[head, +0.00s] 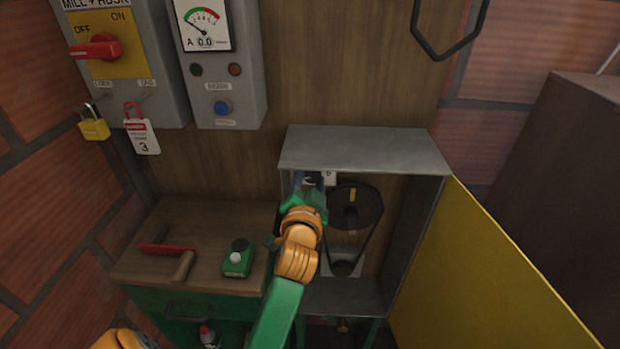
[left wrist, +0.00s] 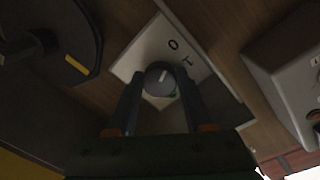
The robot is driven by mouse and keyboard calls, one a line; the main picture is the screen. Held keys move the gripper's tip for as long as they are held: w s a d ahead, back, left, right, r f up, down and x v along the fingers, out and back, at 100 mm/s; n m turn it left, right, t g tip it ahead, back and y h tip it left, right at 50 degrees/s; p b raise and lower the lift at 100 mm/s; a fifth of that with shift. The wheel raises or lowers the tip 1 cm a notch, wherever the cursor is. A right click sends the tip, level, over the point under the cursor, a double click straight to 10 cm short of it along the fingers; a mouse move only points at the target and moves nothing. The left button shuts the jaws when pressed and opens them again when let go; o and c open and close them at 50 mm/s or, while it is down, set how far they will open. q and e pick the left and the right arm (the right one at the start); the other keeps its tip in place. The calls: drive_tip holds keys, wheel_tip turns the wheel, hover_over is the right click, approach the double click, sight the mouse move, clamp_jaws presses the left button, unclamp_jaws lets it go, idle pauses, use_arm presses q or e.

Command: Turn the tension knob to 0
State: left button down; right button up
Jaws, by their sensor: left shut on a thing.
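The tension knob (left wrist: 158,70) is a small round grey knob with a pale pointer mark, on a white plate (left wrist: 140,62). The plate bears a 0 and another mark beside it. The pointer tilts up and right in the left wrist view; I cannot tell exactly which mark it meets. My left gripper (left wrist: 161,80) has a finger on each side of the knob and is shut on it. In the head view the left gripper (head: 311,184) reaches into the open metal box, where the plate (head: 329,178) shows partly and the knob is hidden. My right gripper is not in view.
The metal box (head: 365,150) has its yellow door (head: 480,280) swung open right. A belt and pulley (head: 355,207) sit just right of my gripper. A wooden bench (head: 205,220) at left carries a red-and-wood tool and a green device (head: 238,260). Switch boxes hang above.

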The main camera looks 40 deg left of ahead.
use_arm(q)
drive_tip(key=shift+c, duration=1.5)
unclamp_jaws()
drive_tip(key=shift+w, duration=0.1)
drive_tip(key=b+v, duration=0.1)
drive_tip(key=v, duration=0.6)
drive_tip(key=shift+b, duration=0.35)
